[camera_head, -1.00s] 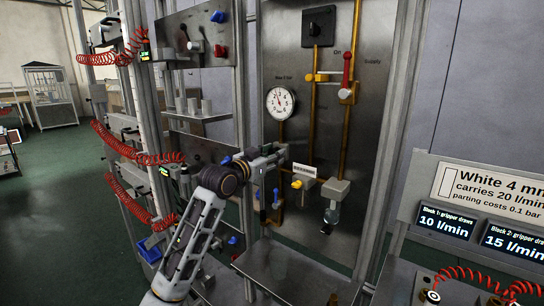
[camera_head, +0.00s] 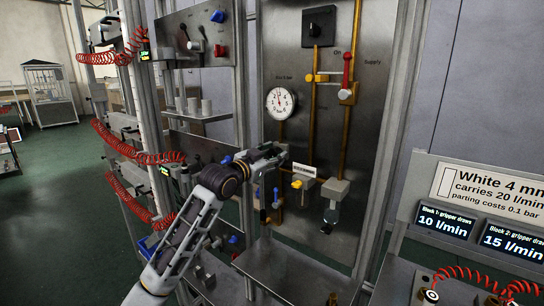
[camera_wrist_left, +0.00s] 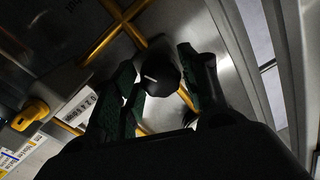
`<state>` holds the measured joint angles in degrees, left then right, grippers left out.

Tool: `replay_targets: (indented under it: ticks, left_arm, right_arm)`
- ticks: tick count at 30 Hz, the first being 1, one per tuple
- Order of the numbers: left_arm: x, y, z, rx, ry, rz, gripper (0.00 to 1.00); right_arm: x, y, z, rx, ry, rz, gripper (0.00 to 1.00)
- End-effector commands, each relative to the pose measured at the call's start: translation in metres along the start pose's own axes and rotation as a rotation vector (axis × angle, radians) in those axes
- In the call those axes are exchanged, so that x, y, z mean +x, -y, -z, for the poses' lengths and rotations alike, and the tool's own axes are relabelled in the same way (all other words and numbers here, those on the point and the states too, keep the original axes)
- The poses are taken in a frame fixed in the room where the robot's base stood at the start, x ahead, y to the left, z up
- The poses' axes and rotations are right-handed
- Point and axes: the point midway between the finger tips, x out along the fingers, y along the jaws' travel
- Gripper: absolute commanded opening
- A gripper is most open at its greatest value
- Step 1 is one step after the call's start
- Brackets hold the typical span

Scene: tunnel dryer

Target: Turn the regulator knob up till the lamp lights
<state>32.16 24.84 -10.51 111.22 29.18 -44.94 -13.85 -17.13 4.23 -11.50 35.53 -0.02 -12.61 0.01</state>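The regulator knob (camera_wrist_left: 161,77) is black and round with a white mark, and shows in the left wrist view. In the head view my left gripper (camera_head: 281,155) is at the steel panel, below the round gauge, and hides the knob. The white gauge (camera_head: 281,103) has its needle pointing roughly upward; its reading is too small to tell. I cannot make out a lit lamp. My right gripper is not in view.
A yellow knob (camera_head: 298,184) and a clear bowl (camera_head: 331,213) sit right of the gripper. A red lever (camera_head: 347,70) is at the upper right of the panel. A metal shelf (camera_head: 290,275) juts out below. Red coiled hoses hang at left.

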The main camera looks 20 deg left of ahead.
Motion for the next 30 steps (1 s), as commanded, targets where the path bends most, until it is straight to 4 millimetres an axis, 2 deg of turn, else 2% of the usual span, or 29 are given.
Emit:
replay_targets:
  ticks: [2, 10, 17, 23, 30]
  left_arm:
    - [0.000, 0.000, 0.000, 0.000, 0.000, 0.000, 0.58]
    - [0.000, 0.000, 0.000, -0.001, 0.000, 0.000, 0.58]
    - [-0.004, 0.000, -0.001, 0.000, 0.001, 0.000, 0.58]
    - [-0.017, 0.000, -0.001, 0.000, 0.001, 0.000, 0.58]
    - [-0.042, 0.000, -0.001, 0.000, 0.001, 0.001, 0.58]
  right_arm:
    - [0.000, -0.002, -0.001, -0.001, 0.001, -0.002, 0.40]
    - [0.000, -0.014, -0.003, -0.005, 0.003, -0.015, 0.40]
    - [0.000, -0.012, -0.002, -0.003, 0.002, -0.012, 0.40]
    - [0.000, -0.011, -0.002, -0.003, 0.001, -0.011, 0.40]
    - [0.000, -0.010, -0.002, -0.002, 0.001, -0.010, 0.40]
